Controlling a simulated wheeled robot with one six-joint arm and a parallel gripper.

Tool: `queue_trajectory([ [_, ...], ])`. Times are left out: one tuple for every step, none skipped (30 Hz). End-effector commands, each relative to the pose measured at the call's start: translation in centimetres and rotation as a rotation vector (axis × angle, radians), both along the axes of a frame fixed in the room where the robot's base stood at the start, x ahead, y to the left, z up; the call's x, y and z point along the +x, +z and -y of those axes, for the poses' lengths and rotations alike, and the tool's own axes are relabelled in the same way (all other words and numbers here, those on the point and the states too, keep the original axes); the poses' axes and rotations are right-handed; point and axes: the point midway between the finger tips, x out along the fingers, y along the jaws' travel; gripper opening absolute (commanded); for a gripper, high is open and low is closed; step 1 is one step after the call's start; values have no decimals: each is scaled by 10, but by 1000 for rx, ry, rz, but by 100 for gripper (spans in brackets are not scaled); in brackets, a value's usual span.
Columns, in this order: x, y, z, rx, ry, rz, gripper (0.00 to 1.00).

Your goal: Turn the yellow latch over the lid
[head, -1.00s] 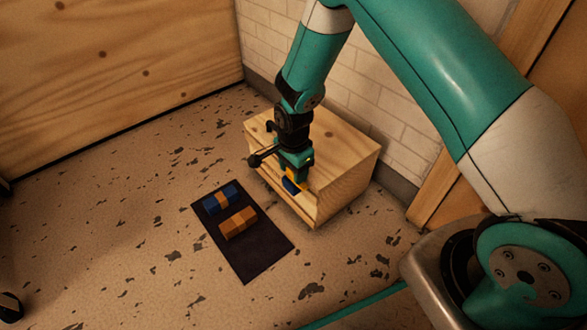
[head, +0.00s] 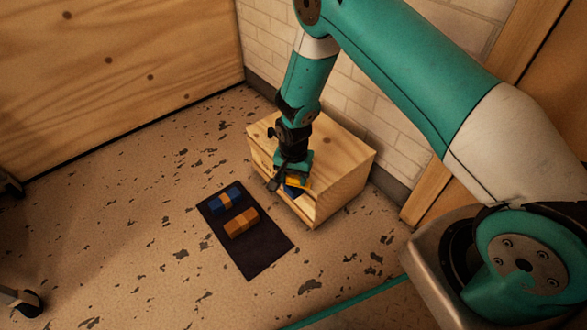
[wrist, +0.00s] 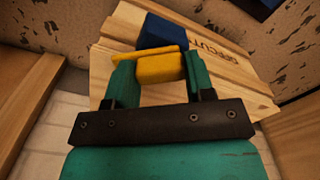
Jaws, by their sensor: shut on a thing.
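The yellow latch (wrist: 160,68) is between the teal fingers of my gripper (wrist: 161,75), which is shut on it. In the head view my gripper (head: 295,172) is at the front of the wooden box (head: 345,175), with a bit of the yellow latch (head: 297,183) showing under it. A dark blue block (wrist: 164,31) is just beyond the latch in the wrist view, against a pale wooden panel (wrist: 225,80) with dark lettering, partly hidden. I cannot tell whether this panel is the lid, or whether the latch lies over its edge.
A dark mat (head: 259,258) lies on the floor left of the box. It bears a blue block with a tan band (head: 225,198) and an orange-brown block (head: 241,222). A brick wall (head: 360,85) stands close behind the box.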

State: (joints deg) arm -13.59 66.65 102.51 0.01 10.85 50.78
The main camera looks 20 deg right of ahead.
Motion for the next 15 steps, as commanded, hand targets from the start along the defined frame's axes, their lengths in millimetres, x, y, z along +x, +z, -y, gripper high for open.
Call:
queue_trajectory([
  [0, 5, 0, 0, 42, -1, 25],
  [0, 5, 0, 1, 71, -1, 25],
  [0, 4, 0, 1, 108, -1, 25],
  [0, 4, 0, 0, 137, -1, 25],
  [0, 4, 0, 1, 165, -1, 25],
  [0, 4, 0, 1, 203, -1, 25],
  [0, 4, 0, 1, 232, -1, 25],
  [0, 4, 0, 0, 260, -1, 25],
  [0, 4, 0, 1, 298, -2, 25],
  [0, 4, 0, 0, 327, -1, 25],
  [0, 4, 0, 1, 355, -1, 25],
  [0, 4, 0, 1, 393, -1, 25],
  [0, 3, 0, 1, 422, -1, 25],
  [0, 3, 0, 1, 450, -1, 25],
  [0, 3, 0, 1, 488, -1, 25],
])
